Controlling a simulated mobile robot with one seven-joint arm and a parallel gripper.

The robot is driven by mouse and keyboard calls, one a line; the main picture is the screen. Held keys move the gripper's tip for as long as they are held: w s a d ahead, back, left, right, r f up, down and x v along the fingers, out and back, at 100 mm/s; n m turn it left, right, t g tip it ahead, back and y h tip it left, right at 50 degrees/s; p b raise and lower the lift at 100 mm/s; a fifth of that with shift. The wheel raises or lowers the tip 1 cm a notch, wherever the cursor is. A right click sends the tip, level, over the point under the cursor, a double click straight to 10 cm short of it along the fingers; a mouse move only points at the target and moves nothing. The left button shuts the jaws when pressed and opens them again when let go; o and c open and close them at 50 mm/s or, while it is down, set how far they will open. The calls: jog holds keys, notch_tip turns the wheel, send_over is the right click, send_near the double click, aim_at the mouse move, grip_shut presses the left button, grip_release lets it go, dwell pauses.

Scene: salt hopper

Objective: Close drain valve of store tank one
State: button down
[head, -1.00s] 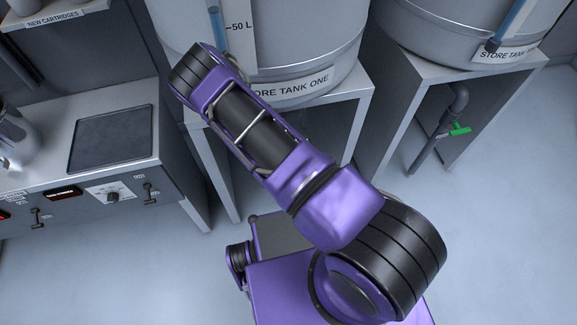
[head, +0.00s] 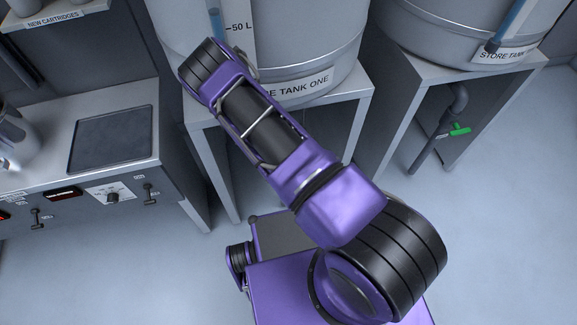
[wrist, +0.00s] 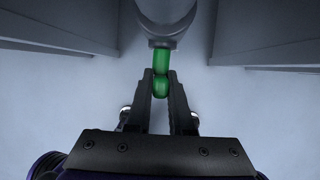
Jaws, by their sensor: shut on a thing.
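Store tank one (head: 318,50) stands on a white stand in the head view, its label partly hidden behind my arm. Its drain valve is hidden in the head view. In the wrist view a green valve handle (wrist: 160,83) lies between the fingers of my gripper (wrist: 160,90), which is shut on it. The handle points along the fingers, below a grey pipe fitting (wrist: 164,28). My gripper is hidden in the head view.
A second store tank (head: 470,25) stands to the right, with a green valve handle (head: 460,129) on its drain pipe. A counter with a dark plate (head: 111,138) and switches is at left. White stand legs (head: 357,130) flank the space under the tanks.

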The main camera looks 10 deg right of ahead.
jog(key=shift+d+f+m+t+y+b, duration=0.4)
jog(key=shift+m+y+b, duration=0.25)
jog(key=shift+y, duration=1.9)
jog(key=shift+d+f+m+t+y+b, duration=0.35)
jog(key=shift+m+y+b, duration=0.35)
jog(key=shift+y, duration=1.8)
jog(key=shift+d+f+m+t+y+b, duration=0.4)
jog(key=shift+m+y+b, duration=0.25)
jog(key=shift+y, duration=1.9)
jog(key=c, duration=0.8)
grip_release()
jog(key=f+v, duration=0.1)
jog(key=v, duration=1.6)
jog(key=shift+d+r, duration=0.25)
jog(key=shift+r, duration=0.05)
